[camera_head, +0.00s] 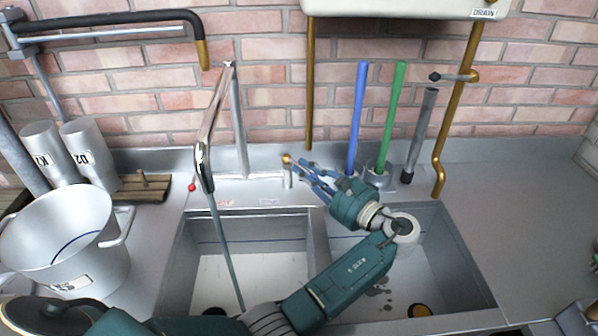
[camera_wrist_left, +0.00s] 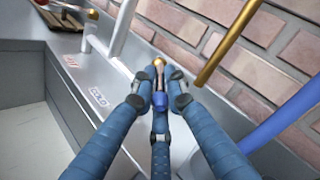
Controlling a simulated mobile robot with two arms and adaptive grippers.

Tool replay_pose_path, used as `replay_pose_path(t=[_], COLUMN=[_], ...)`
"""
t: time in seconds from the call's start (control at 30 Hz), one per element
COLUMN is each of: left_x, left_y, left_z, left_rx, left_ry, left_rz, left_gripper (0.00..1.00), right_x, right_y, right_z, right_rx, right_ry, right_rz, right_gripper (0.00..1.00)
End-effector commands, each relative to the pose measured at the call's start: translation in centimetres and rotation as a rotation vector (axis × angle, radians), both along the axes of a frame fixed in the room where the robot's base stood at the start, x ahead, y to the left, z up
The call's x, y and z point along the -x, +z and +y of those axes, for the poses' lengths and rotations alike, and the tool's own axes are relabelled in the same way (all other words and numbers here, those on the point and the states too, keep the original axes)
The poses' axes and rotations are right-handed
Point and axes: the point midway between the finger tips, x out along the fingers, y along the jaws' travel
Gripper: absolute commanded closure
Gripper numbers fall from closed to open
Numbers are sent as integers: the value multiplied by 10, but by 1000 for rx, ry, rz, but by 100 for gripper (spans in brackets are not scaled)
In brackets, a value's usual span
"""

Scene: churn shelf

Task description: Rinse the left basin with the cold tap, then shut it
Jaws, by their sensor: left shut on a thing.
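My left gripper (camera_head: 308,176) reaches over the divider to the back ledge. In the left wrist view, its fingers (camera_wrist_left: 160,90) are shut around the cold tap's lever (camera_wrist_left: 159,101), which has a blue end, beside a brass knob (camera_wrist_left: 158,63). The fingers hide part of the lever. The COLD label (camera_wrist_left: 97,96) is on the ledge beside it. The chrome spout (camera_head: 203,160) points over the left basin (camera_head: 187,262). A thin grey stream (camera_head: 225,250), seemingly water, runs from it into that basin. The red-tipped hot lever (camera_head: 192,187) is left of the spout. My right gripper is not in view.
Blue (camera_head: 357,115) and green (camera_head: 393,115) upright handles and a grey tube (camera_head: 421,130) stand behind the right basin (camera_head: 455,255). A brass pipe (camera_head: 457,95) descends at right. A large metal pail (camera_head: 60,235) stands left. The right counter (camera_head: 520,210) is mostly clear.

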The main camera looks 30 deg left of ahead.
Motion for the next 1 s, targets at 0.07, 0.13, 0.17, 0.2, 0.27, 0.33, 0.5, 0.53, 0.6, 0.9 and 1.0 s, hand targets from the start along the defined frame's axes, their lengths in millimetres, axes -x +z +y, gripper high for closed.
replay_pose_path(t=[0.07, 0.13, 0.17, 0.2, 0.27, 0.33, 0.5, 0.53, 0.6, 0.9, 1.0], left_x=[0, 0, 0, 0, 0, 0, 0, 0, 0, 0, 0], left_y=[-2, -2, -1, -1, -1, -1, -1, -1, -1, 4, 16], left_z=[-4, -5, -5, -5, -5, -5, -4, -4, -4, -4, -4], left_rx=[4, 4, 4, 4, 4, 4, 4, 4, 3, 3, 3], left_ry=[0, 2, 2, 3, 2, 2, 2, 2, 2, 4, 4], left_rz=[3, 3, 3, 2, 3, 3, 3, 3, 2, -1, -3], left_gripper=[100, 100, 100, 100, 100, 100, 80, 74, 72, 72, 72], right_x=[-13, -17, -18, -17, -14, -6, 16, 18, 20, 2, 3], right_y=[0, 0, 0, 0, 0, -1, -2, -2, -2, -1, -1], right_z=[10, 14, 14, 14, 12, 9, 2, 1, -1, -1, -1], right_rx=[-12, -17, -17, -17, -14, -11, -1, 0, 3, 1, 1], right_ry=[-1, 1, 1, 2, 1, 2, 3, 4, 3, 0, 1], right_rz=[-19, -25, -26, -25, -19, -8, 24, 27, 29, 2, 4], right_gripper=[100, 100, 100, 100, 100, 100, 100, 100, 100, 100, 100])
